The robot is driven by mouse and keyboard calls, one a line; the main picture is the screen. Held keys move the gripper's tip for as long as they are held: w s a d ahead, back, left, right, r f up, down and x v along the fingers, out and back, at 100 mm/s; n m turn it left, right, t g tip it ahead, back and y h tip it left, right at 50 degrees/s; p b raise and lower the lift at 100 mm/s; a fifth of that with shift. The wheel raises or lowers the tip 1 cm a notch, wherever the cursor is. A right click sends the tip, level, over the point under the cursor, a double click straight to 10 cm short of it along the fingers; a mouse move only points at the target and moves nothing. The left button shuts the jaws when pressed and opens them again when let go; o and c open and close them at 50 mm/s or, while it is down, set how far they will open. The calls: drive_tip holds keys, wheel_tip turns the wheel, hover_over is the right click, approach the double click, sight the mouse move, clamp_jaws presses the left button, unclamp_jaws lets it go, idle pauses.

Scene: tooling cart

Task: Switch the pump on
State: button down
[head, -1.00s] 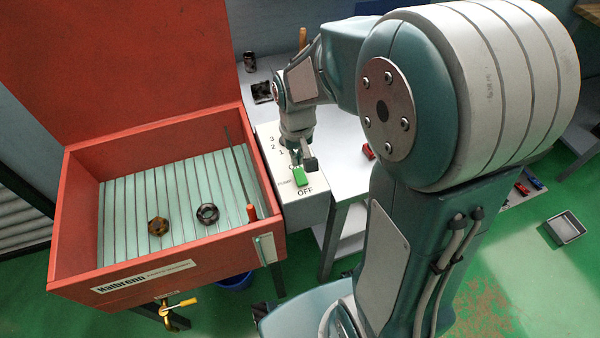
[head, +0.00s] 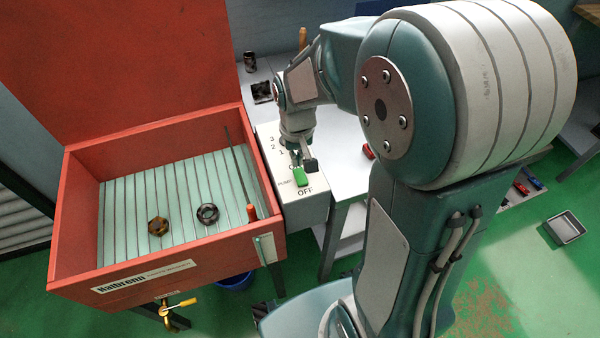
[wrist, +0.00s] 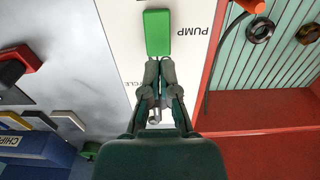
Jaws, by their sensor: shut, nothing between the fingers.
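The green pump switch (head: 300,177) sits on a white control box (head: 312,208) on the right side of the red parts washer. It also shows in the wrist view (wrist: 157,32), beside the printed word PUMP. The OFF label is in front of the switch; the label behind it is partly covered by my gripper. My gripper (head: 298,163) points down at the switch's far, ON-side end. In the wrist view my gripper (wrist: 160,62) has its fingertips together at the switch's edge. I cannot tell whether they touch it.
The red washer basin (head: 75,222) is open and holds a brass nut (head: 158,226) and a dark ring (head: 207,214). A numbered dial scale is on the box behind my gripper. A grey bench (head: 345,160) with small red items stands right of the box.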

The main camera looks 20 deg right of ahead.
sight(298, 170)
drive_tip(key=shift+f, duration=1.3)
idle(0.8)
drive_tip(key=shift+r, duration=3.5)
drive_tip(key=shift+r, duration=0.1)
drive_tip(key=s+r+t, duration=0.5)
drive_tip(key=s+r, duration=0.5)
drive_tip(key=s, duration=0.4)
drive_tip(key=shift+r+t, duration=0.3)
drive_tip(key=shift+r, duration=0.1)
